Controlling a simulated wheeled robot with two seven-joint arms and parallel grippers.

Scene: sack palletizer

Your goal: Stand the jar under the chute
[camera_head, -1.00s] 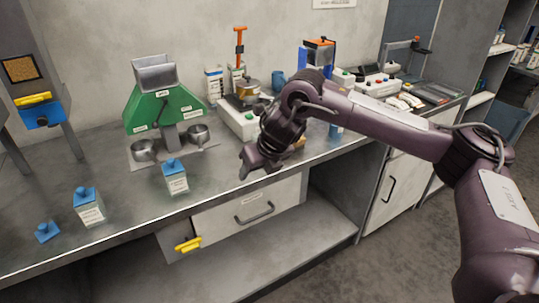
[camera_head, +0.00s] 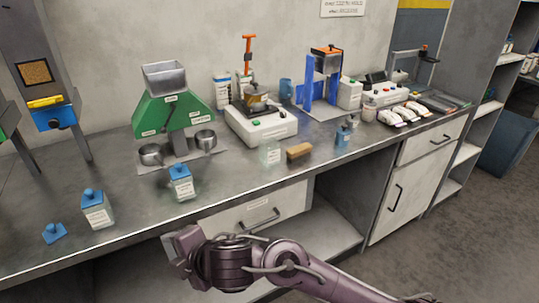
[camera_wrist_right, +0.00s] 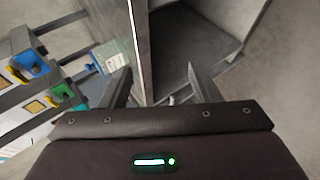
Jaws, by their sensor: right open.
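A clear, lidless labelled jar (camera_head: 270,154) stands upright on the counter, left of a brown block. Blue-lidded jars stand at the front left (camera_head: 97,212), before the green machine (camera_head: 181,186) and farther right (camera_head: 342,136); which jar is meant, I cannot tell. The grey machine at far left has a blue chute (camera_head: 55,116) with a yellow handle. The green machine (camera_head: 165,112) carries a grey hopper. My right gripper (camera_head: 178,250) is in front of and below the counter edge, away from the jars. In the right wrist view its fingers (camera_wrist_right: 162,92) are apart with nothing between them.
A loose blue lid (camera_head: 54,234) lies at the front left. The brown block (camera_head: 300,152), a white hotplate-like unit (camera_head: 262,127) and a blue frame (camera_head: 320,85) stand right. The counter's left front has bare room.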

